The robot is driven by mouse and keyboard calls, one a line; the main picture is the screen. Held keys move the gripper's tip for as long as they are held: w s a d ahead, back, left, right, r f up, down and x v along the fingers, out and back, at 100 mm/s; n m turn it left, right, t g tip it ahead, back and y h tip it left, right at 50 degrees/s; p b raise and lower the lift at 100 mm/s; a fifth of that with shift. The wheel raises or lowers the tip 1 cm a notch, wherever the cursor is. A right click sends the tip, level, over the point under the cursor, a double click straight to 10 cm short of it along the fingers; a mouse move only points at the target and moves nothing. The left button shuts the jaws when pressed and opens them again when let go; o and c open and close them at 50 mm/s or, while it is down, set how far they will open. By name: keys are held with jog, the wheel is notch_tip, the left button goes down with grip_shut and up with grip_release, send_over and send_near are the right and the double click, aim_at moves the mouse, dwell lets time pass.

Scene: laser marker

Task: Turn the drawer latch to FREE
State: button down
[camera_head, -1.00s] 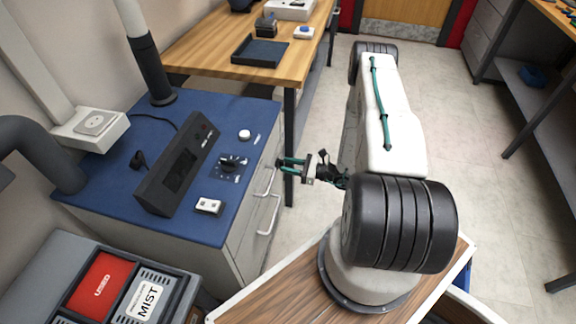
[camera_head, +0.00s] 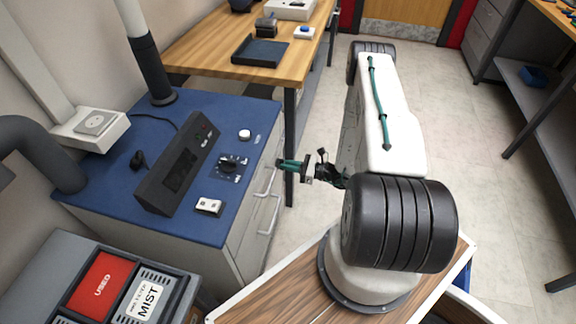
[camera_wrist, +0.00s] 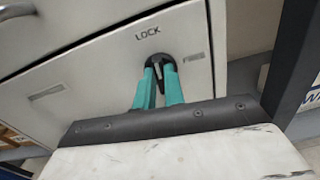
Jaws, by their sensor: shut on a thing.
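The drawer latch (camera_wrist: 160,59) is a dark round knob on the pale drawer front (camera_wrist: 105,75) in the wrist view. The word LOCK is printed just above it and a fainter FREE to its right. My gripper (camera_wrist: 160,72) has its teal fingers close together on the latch, one on each side. The grip looks upright, roughly toward LOCK, though the fingers hide part of it. In the head view my gripper (camera_head: 284,164) reaches the drawer side of the blue-topped cabinet (camera_head: 120,200); the latch is hidden there.
On the cabinet top stand a black control box (camera_head: 178,170), a dark dial (camera_head: 229,163), a white round button (camera_head: 245,135) and a white switch (camera_head: 209,205). Drawer handles (camera_head: 268,215) stick out below my gripper. A wooden table (camera_head: 200,45) stands behind; open floor lies right.

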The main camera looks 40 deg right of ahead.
jog(key=shift+w+d+f+m, duration=0.1)
jog(key=shift+d+f+m, duration=0.05)
jog(key=shift+m, duration=4)
jog(key=shift+w+d+f+m, duration=0.1)
jog(key=shift+m, duration=4.05)
jog(key=c, duration=1.5)
grip_release()
jog(key=v, duration=0.7)
jog(key=shift+s+d, duration=0.2)
jog(key=shift+s, duration=0.15)
